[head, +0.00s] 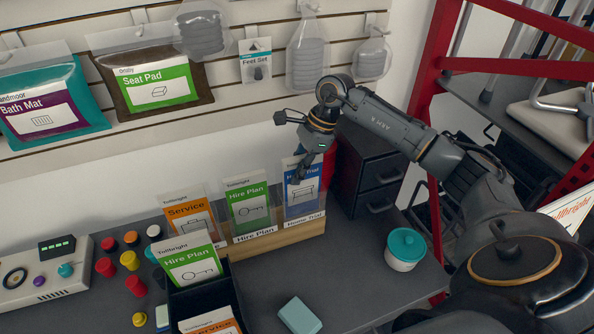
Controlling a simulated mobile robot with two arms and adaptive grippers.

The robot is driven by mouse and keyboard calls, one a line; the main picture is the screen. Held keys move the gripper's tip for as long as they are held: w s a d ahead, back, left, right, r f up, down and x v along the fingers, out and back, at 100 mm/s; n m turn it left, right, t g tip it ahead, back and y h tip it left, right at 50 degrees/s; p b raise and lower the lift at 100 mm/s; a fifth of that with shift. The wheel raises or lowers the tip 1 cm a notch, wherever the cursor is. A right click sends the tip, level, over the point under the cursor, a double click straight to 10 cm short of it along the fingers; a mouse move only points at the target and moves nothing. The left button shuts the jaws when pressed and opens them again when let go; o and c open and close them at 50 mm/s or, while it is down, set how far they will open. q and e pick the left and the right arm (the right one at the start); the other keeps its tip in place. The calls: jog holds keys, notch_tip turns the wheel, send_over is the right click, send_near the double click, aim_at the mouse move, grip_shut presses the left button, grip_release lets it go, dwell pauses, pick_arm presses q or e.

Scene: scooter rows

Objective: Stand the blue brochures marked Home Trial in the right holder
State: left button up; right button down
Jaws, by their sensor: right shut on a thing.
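The blue brochure marked Home Trial (303,193) stands upright at the right holder (304,217), whose label reads Home Trial. My right gripper (302,172) reaches down from above and is shut on the upper part of the brochure. The gripper covers part of its title. I cannot tell whether the brochure touches the holder's bottom. The middle holder (255,235), labelled Hire Plan, has a green Hire Plan brochure (247,204). An orange Service brochure (186,209) stands at the left. My left gripper is not in view.
A black box (204,297) in front holds a green Hire Plan brochure (192,262) and an orange Service one. A teal-lidded tub (405,249), a pale teal block (299,315) and a dark drawer unit (368,175) stand nearby. The counter right of the block is clear.

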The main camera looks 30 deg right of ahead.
jog(key=shift+f, duration=0.15)
jog(key=c, duration=1.3)
grip_release()
jog(key=shift+d, duration=0.1)
jog(key=v, duration=1.2)
jog(key=shift+s, duration=0.1)
